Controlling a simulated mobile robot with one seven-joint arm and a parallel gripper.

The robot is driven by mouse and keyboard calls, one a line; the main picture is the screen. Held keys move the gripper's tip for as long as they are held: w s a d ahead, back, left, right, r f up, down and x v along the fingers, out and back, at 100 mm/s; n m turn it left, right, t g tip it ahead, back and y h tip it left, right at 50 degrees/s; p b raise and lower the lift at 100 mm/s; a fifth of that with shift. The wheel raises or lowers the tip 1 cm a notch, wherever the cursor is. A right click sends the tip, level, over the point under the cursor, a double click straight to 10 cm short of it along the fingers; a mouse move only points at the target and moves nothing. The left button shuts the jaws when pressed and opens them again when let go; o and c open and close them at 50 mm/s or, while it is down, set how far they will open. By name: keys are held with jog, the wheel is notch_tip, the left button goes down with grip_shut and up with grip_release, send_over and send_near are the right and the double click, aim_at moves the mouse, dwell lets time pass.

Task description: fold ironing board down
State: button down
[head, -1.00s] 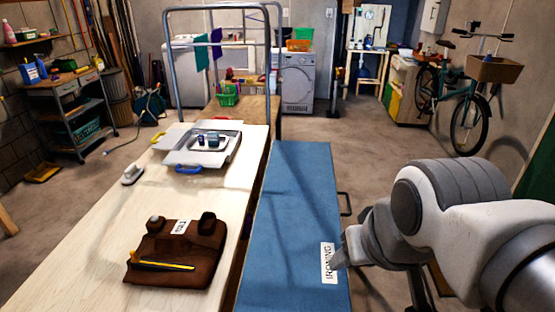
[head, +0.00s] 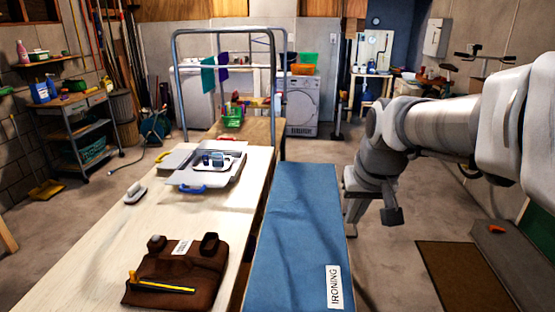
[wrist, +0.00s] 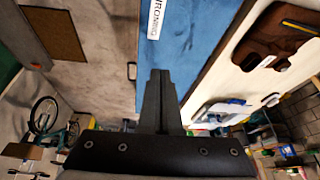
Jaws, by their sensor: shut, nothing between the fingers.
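The ironing board (head: 300,225) is a long blue surface with a white "IRONING" label (head: 335,287) at its near right corner. It lies flat beside the long pale table. In the wrist view the blue board (wrist: 195,45) fills the upper middle. A dark bar handle (wrist: 132,71) shows just outside its edge, left of my fingers. My gripper (wrist: 160,73) is shut and empty, its fingertips overlapping the board's edge in that view; contact cannot be told. In the head view my gripper (head: 352,230) hangs at the board's right edge, where the handle is hidden.
The pale table (head: 95,270) along the board's left holds a brown tool bag (head: 178,262), a silver tray-like case (head: 200,175) and a small iron-like tool (head: 136,193). A brown mat (head: 470,275) lies at right. A metal rack (head: 178,90) stands behind. Floor right of the board is mostly clear.

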jog(key=w+d+f+b, duration=0.1)
jog(key=w+d+f, duration=0.4)
jog(key=w, duration=0.4)
jog(key=m+g, duration=0.1)
send_near(347, 251)
jog(key=shift+h, duration=0.3)
jog(key=x, duration=0.2)
jog(key=b+x, duration=0.2)
jog(key=x, duration=0.1)
jog(key=shift+w+a+f, duration=0.2)
jog(key=shift+w+f, duration=0.05)
jog(key=shift+w, duration=0.1)
jog(key=shift+f, duration=0.45)
jog(key=shift+f, duration=0.1)
